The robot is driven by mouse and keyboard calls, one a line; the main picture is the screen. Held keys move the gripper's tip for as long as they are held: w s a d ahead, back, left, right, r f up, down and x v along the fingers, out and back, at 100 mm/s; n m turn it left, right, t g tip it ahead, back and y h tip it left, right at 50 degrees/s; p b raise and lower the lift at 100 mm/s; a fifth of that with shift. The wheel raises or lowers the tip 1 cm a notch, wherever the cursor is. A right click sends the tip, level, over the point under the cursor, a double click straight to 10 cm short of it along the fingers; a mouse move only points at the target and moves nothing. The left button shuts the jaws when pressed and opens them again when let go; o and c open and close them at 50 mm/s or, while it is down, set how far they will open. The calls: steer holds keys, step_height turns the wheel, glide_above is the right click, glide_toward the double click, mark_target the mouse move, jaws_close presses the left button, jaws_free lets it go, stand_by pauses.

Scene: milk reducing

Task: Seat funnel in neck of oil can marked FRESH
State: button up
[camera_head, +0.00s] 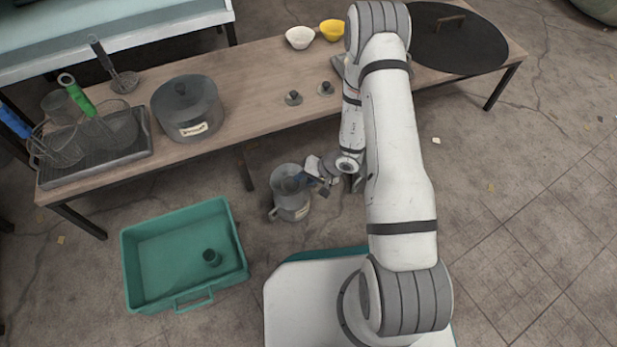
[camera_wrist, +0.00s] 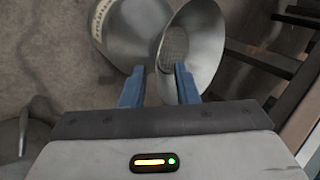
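A grey metal oil can (camera_head: 293,207) with a pale label stands on the floor in front of the bench; its lettering is too small to read. My gripper (camera_head: 310,178) is low, at the can's upper right. In the wrist view, a grey metal funnel (camera_wrist: 208,45) with mesh inside is tilted just beyond my gripper (camera_wrist: 160,85). Contact on both sides is unclear. A labelled grey metal vessel (camera_wrist: 135,30) is beside the funnel at upper left. The can's neck is not clearly visible.
The wooden bench (camera_head: 260,75) carries a large labelled pot (camera_head: 187,108), a dark tray (camera_head: 95,170) with strainers, and two bowls. A green crate (camera_head: 135,270) with a small dark object inside is on the floor at left.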

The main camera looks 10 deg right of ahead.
steer(key=p+v, duration=0.3)
steer(key=v, duration=0.4)
steer(key=shift+d+r, duration=0.2)
steer(key=shift+r, duration=0.1)
step_height(320, 180, up, 39)
steer(key=s+a+n+g+p, duration=0.2)
steer(key=s+a+n+p, duration=0.1)
steer(key=p, duration=1.4)
steer(key=s+d+r+h+p, duration=0.2)
steer(key=r+p, duration=0.4)
steer(key=r, duration=0.6)
steer(key=s+d+r+t+h+p, duration=0.1)
steer(key=s+d+r+h+p, duration=0.1)
steer(key=s+d+r+p, duration=0.2)
steer(key=s+d+r+t+h+p, duration=0.1)
steer(key=s+d+r+h+p, duration=0.2)
steer(key=s+r+p, duration=0.5)
steer(key=w+p+v, duration=0.2)
steer(key=w+v, duration=0.1)
steer(key=v, duration=1)
steer(key=shift+r, duration=0.3)
